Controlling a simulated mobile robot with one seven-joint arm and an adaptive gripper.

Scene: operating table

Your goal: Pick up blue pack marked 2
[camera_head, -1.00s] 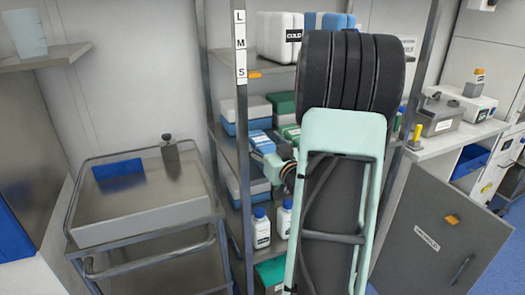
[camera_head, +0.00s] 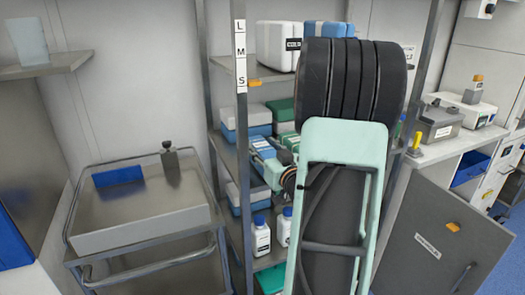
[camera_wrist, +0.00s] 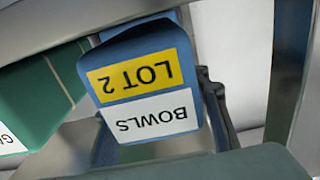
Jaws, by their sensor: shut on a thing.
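The blue pack (camera_wrist: 110,57) fills the middle of the wrist view, with a yellow "LOT 2" label and a white "BOWLS" label, both upside down there. In the head view the blue pack (camera_head: 260,142) is small, at the middle shelf level beyond my gripper. I cannot tell from these frames whether its underside touches the shelf.
A green pack (camera_wrist: 45,98) lies close left of the blue pack in the wrist view. A grey shelf post (camera_wrist: 288,75) stands to the right. In the head view white-and-blue boxes (camera_head: 247,117) sit behind, white bottles (camera_head: 261,238) stand below, and a steel cart (camera_head: 140,225) stands left.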

